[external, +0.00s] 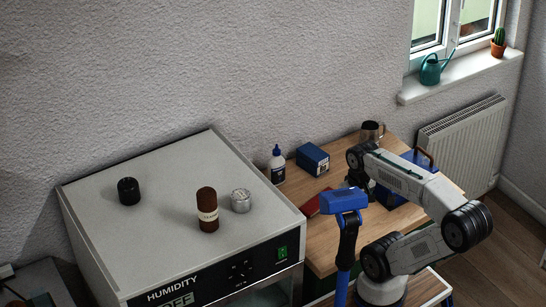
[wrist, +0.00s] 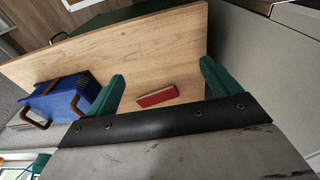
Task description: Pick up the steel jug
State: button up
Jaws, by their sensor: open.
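The steel jug (external: 371,131) stands upright at the back of the wooden table (external: 322,245), near the wall, in the external view. My arm's wrist is in front of and slightly below it in the picture. The jug does not show in the wrist view. My gripper (wrist: 160,87) has its two green fingers spread wide, with nothing between them. In the external view the fingers are largely hidden behind a blue part.
A blue case (wrist: 62,101) with brown handles is at the table's edge. The humidity cabinet (external: 160,235) borders the table on the left.

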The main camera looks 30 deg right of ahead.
jog(key=w+d+m+t, duration=0.1)
jog(key=w+d+t, duration=0.2)
jog(key=w, duration=1)
jog(key=m+t+h, duration=0.5)
jog(key=m+h, duration=0.2)
jog(key=h, duration=0.2)
send_near(370, 127)
jog(key=x, duration=0.6)
jog(key=shift+w+d+f, duration=0.1)
jog(key=shift+d+f, duration=0.1)
jog(key=shift+f, duration=0.05)
jog(key=shift+t, duration=0.3)
jog(key=c, duration=1.3)
